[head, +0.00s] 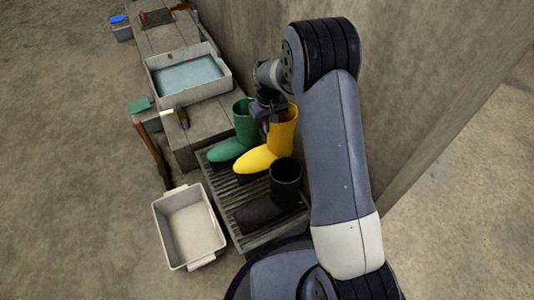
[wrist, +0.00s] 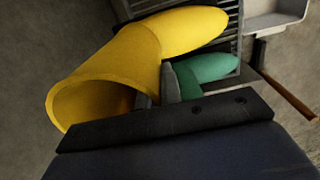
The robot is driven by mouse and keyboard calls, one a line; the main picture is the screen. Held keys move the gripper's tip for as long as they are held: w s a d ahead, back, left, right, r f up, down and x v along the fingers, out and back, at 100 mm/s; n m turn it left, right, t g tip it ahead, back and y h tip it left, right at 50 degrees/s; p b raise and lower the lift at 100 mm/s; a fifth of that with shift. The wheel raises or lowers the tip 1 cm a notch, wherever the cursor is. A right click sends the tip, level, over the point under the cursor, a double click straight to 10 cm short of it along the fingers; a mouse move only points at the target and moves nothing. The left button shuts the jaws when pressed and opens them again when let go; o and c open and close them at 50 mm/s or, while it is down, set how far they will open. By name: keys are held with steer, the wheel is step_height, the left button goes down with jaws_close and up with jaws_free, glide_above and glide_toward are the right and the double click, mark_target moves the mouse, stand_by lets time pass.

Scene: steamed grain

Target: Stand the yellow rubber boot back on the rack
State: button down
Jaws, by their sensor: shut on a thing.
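The yellow rubber boot (head: 267,153) stands upright over the slatted rack (head: 218,182), between a green boot (head: 234,139) and a black boot (head: 272,199). My gripper (head: 268,112) is at the boot's upper shaft and shut on it. In the wrist view the yellow boot (wrist: 125,65) fills the upper left, its open top toward the lower left. One finger of my gripper (wrist: 157,92) shows beside the shaft, with the green boot (wrist: 205,72) just beyond. I cannot tell whether the yellow sole touches the slats.
A white tub (head: 163,212) is on the floor left of the rack. A stone trough of water (head: 160,88) and a wooden-handled tool (head: 150,150) are farther back. A concrete wall (head: 400,60) rises on the right. Open floor lies to the left.

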steer(key=b, duration=0.3)
glide_above(268, 152)
steer(key=f, duration=0.7)
steer(key=shift+w+f, duration=0.2)
steer(key=shift+w, duration=0.05)
steer(key=shift+f, duration=0.15)
steer(key=c, duration=1.6)
jaws_free()
step_height(268, 152, up, 12)
steer(key=p, duration=0.4)
steer(key=shift+p, duration=0.35)
